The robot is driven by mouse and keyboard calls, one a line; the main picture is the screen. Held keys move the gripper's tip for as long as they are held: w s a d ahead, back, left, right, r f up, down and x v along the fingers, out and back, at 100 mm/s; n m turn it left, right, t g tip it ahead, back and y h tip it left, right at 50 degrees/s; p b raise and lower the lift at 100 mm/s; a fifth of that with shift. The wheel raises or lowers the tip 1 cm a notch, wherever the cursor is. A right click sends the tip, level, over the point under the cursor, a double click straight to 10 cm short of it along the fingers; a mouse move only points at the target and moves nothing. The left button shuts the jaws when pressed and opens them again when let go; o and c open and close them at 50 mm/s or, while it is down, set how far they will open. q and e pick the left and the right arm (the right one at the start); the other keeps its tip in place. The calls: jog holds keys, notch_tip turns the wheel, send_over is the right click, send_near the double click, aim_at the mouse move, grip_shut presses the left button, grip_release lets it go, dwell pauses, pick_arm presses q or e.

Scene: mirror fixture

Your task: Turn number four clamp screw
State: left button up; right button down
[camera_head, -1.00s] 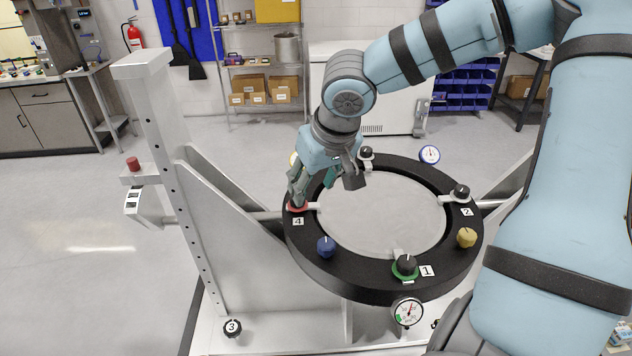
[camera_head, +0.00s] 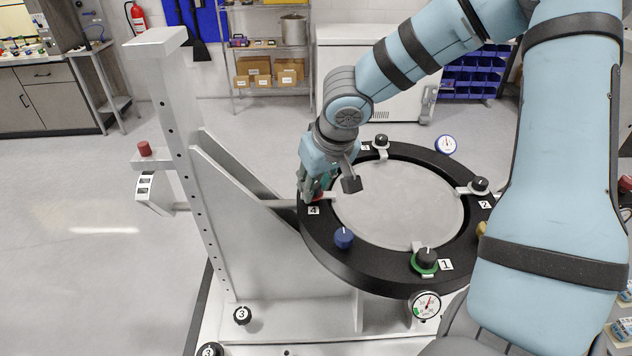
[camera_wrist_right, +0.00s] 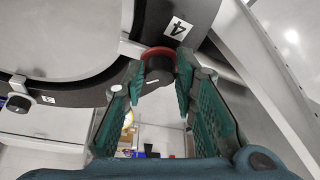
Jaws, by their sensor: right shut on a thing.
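The black ring of the fixture (camera_head: 330,245) surrounds a pale round disc (camera_head: 395,208). The number four clamp screw is at the ring's left, by its white "4" label (camera_head: 313,211). The head view mostly hides this screw behind my right gripper (camera_head: 318,190). In the right wrist view, the number four screw (camera_wrist_right: 160,68) is a dark knob with a pale mark, over a red collar (camera_wrist_right: 150,52). My right gripper's green fingertips (camera_wrist_right: 159,76) are shut on it from both sides. My left gripper is not in view.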

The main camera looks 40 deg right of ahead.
jog(key=shift+d, duration=0.1)
jog(key=shift+w+n, duration=0.1)
jog(key=shift+n, duration=0.2)
jog(key=n, duration=0.1)
jog(key=n+y, duration=0.2)
jog(key=n, duration=0.1)
jog(key=shift+d, duration=0.25)
jog(key=n, duration=0.1)
jog(key=n+y, duration=0.1)
jog(key=n, duration=0.2)
jog(key=shift+w+d+n+g+y, duration=0.1)
jog(key=shift+d+n+g+y, duration=0.2)
jog(key=shift+n+y, duration=0.1)
jog(key=n+g+y, duration=0.1)
jog(key=n, duration=0.3)
jog(key=shift+w+d+f, duration=0.1)
jog(key=shift+w, duration=0.05)
jog(key=shift+w+f+n+g+y, duration=0.1)
jog(key=shift+n+g+y, duration=0.3)
jog(key=shift+n, duration=0.95)
jog(key=shift+w+n+g+y, duration=0.1)
jog(key=shift+n+g, duration=0.5)
jog(key=shift+n, duration=0.75)
